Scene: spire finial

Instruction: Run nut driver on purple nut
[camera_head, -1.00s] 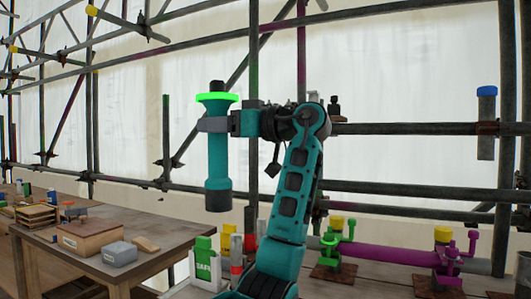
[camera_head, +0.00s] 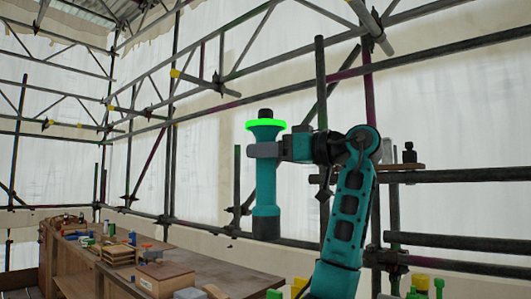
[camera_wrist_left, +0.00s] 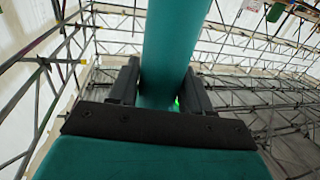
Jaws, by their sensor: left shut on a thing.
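The teal nut driver (camera_head: 265,190) hangs upright in the head view, with a glowing green ring near its top, a black tip above and a dark lower end. My left gripper (camera_head: 262,150) is shut on it just below the ring and holds it in the air. In the left wrist view the teal shaft (camera_wrist_left: 170,50) runs between the two dark fingers, with a bit of green behind. I cannot make out the purple nut in either view. My right gripper is not in view.
A wooden workbench (camera_head: 205,265) with boxes, including a wooden box (camera_head: 163,278), stands at lower left. Scaffold poles (camera_head: 460,175) cross the back and right. A black fitting (camera_head: 409,154) stands on a small board right of my arm. Green and yellow parts show at lower right.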

